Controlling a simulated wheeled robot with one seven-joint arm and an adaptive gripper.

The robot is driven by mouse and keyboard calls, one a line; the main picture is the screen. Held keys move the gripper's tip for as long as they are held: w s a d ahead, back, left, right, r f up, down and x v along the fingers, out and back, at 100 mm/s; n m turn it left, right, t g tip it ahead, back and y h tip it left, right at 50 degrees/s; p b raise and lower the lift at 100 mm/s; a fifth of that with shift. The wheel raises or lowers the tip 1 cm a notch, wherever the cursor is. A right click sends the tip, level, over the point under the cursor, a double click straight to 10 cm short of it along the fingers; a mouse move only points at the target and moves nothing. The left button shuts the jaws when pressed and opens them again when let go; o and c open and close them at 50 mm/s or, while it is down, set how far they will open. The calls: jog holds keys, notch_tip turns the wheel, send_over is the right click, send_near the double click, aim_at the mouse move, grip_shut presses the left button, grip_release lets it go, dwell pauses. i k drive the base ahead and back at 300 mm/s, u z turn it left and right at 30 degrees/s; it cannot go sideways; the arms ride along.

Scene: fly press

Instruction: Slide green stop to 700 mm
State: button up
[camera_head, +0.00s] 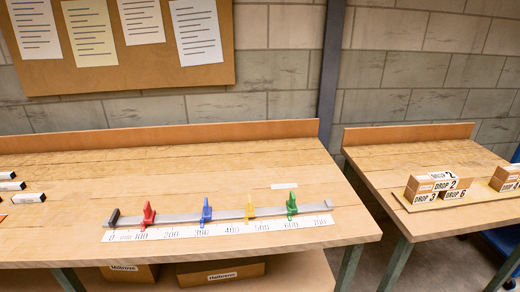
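The green stop (292,206) stands upright on a grey metal rail (176,218) on the wooden bench. It sits near the 600 mark of the white printed scale (218,232) in front of the rail. The 700 label is at the scale's right end, to the right of the green stop. A yellow stop (250,209), a blue stop (206,212) and a red stop (148,215) stand on the same rail to the left. My gripper is not in view.
A dark end block (113,218) closes the rail's left end. The rail right of the green stop is clear. A blank white strip (285,186) lies behind it. Small blocks (12,186) lie at far left. A second bench (390,160) at right holds labelled boxes (438,183).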

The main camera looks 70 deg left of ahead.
aim_at(291, 205)
jog(key=u, duration=1.95)
